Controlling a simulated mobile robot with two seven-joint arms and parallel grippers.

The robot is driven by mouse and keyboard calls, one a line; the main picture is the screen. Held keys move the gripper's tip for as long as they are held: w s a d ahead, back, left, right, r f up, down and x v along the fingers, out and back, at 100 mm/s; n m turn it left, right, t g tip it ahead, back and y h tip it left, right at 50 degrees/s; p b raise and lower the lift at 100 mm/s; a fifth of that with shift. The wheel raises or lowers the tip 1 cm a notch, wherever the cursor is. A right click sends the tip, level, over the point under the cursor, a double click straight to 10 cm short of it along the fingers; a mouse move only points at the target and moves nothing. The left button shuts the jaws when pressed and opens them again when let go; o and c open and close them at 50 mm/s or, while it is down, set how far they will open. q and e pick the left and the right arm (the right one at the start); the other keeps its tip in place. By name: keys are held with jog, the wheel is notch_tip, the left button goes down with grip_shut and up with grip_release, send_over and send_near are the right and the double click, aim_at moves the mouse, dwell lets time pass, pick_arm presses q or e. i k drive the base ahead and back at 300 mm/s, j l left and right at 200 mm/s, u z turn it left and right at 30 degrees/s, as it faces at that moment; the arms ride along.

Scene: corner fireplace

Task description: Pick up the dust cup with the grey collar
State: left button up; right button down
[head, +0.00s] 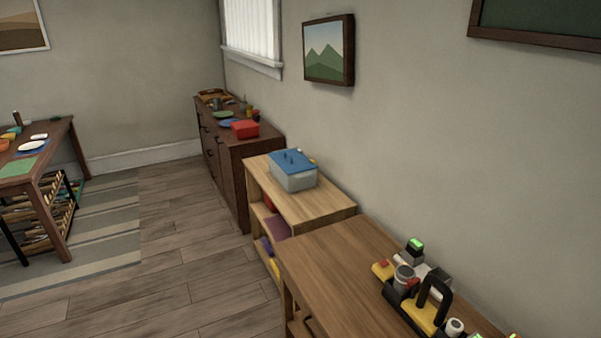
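On the wooden table (335,270) at the lower right is a cluster of small yellow, black, red and white items. Among them a dark cup-like piece with a grey upper part (404,274) stands upright. It may be the dust cup with the grey collar, but it is too small to be sure. A black handle (434,287) rises right beside it over a yellow body and hides part of the cluster. Neither of my grippers is in view.
A low wooden shelf (330,205) with a blue-lidded box (292,172) stands beyond the table. A dark dresser (232,165) with a red box (245,129) is farther back. A cluttered table (58,155) is at left. The floor (190,255) between is clear.

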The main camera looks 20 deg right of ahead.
aim_at(403, 272)
jog(key=z, duration=1.3)
jog(key=i+j, duration=0.15)
jog(key=j, duration=0.2)
jog(key=i+j, duration=0.1)
jog(key=j, duration=0.25)
jog(key=i+j+z, duration=0.1)
jog(key=j, duration=0.2)
